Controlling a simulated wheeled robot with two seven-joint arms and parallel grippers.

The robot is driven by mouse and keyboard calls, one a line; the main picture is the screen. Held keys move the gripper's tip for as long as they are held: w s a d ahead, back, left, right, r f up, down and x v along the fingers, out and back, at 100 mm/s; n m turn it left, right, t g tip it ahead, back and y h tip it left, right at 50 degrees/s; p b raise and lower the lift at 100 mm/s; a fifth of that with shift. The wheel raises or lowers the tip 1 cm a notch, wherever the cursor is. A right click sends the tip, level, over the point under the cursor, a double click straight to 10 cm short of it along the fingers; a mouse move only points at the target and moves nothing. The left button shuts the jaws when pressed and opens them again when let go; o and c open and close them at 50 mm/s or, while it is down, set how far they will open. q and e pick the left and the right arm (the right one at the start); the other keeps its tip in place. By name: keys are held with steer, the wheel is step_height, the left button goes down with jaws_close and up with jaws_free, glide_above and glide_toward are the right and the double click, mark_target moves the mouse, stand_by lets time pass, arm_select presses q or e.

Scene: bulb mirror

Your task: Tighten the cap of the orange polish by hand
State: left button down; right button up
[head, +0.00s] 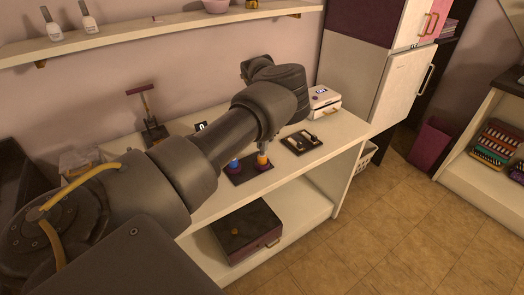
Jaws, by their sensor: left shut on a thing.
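The orange polish (262,161) stands upright on a small dark mat (248,173) on the white counter. My left gripper (264,147) comes down over it from above, behind my forearm, and is shut on its top. The cap is mostly hidden by the fingers and the arm, so I cannot tell how the cap sits. My right gripper is not in view.
A dark tray with small items (301,142) lies right of the mat. A white device (323,103) stands at the counter's back right. A dark box (246,232) is on the lower shelf. A wall shelf (150,36) holds white bottles. A stand (152,125) is at the back left.

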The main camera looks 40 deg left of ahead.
arm_select(q)
steer(key=shift+r, duration=0.1)
steer(key=m+p, duration=0.2)
steer(key=m, duration=0.2)
steer(key=shift+m, duration=0.4)
steer(key=c, duration=1.8)
jaws_free()
steer(key=shift+o, duration=0.2)
steer(key=shift+r+p, duration=0.5)
steer(key=shift+p, duration=0.05)
steer(key=shift+r+p, duration=0.65)
steer(key=shift+r, duration=0.25)
steer(key=o, duration=0.6)
steer(key=shift+c, duration=0.2)
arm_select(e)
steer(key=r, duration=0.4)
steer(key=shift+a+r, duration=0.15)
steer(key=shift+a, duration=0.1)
arm_select(q)
steer(key=shift+c, duration=0.3)
